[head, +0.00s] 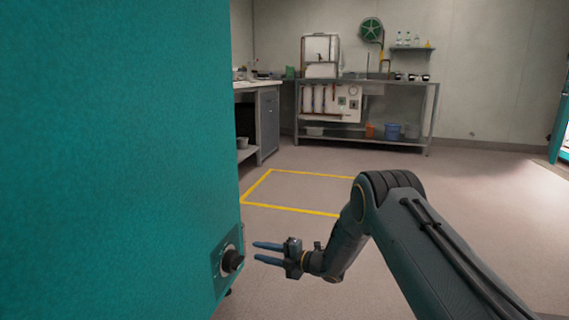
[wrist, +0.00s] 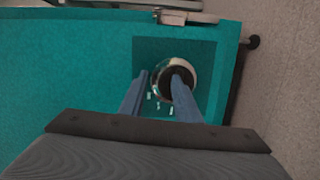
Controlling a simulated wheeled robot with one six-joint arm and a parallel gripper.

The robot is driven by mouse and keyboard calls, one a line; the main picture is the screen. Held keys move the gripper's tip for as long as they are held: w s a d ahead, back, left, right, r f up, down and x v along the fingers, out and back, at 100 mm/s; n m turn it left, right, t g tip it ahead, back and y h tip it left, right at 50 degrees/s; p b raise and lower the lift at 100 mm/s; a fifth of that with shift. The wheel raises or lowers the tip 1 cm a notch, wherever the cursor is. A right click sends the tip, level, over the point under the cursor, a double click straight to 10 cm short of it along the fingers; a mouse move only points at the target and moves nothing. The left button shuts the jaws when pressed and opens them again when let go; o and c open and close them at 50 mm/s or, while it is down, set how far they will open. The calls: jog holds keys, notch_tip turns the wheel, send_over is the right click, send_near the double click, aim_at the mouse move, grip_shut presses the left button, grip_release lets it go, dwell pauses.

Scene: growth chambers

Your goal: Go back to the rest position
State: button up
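My gripper (head: 268,253) is at the lower middle of the head view, its two blue fingers pointing left toward a teal cabinet (head: 110,150). The fingers are spread apart with a gap and nothing shows between them. A black dial knob (head: 232,261) on a square plate sits low on the cabinet's right edge, just left of the fingertips. In the wrist view, my gripper (wrist: 160,85) points at the knob (wrist: 180,84) and its pale ring. The right finger overlaps the knob in this view. I cannot tell whether it touches; in the head view they look apart.
A yellow floor outline (head: 300,176) lies on open floor behind the arm. A side counter (head: 268,122) and a steel bench (head: 390,130) with several items stand farther back. The cabinet fills the left side. Floor to the right is clear.

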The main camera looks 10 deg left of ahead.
notch_tip(320, 180, up, 14)
jog(key=w+m+t+h, duration=0.2)
jog(key=m+t+h, duration=0.2)
jog(key=m+h, duration=0.3)
jog(key=s+d+r+m+h, duration=0.3)
jog(key=s+d+r+m, duration=0.3)
jog(key=s+r+m, duration=0.15)
jog(key=s+d+r+m+g+h, duration=0.1)
jog(key=s+d+m+g, duration=0.4)
jog(key=s, duration=1)
jog(key=s+d+r+m+h, duration=0.15)
jog(key=s+d, duration=0.55)
jog(key=s, duration=0.8)
jog(key=s+d+m+g+h, duration=0.25)
jog(key=s+d+m, duration=0.3)
jog(key=s, duration=0.85)
jog(key=d+r+m+p, duration=0.2)
jog(key=d+r+p, duration=0.5)
jog(key=p, duration=0.6)
jog(key=d+r+m+p, duration=0.2)
jog(key=d+r+p, duration=0.4)
jog(key=r+p, duration=0.6)
jog(key=d+r+m+h+p, duration=0.1)
jog(key=d+r+m+p, duration=0.1)
jog(key=d+r+p, duration=0.5)
notch_tip(320, 180, up, 3)
jog(key=p, duration=0.6)
jog(key=shift+w+d+p, duration=0.15)
jog(key=shift+d+p, duration=0.15)
jog(key=shift+p, duration=0.1)
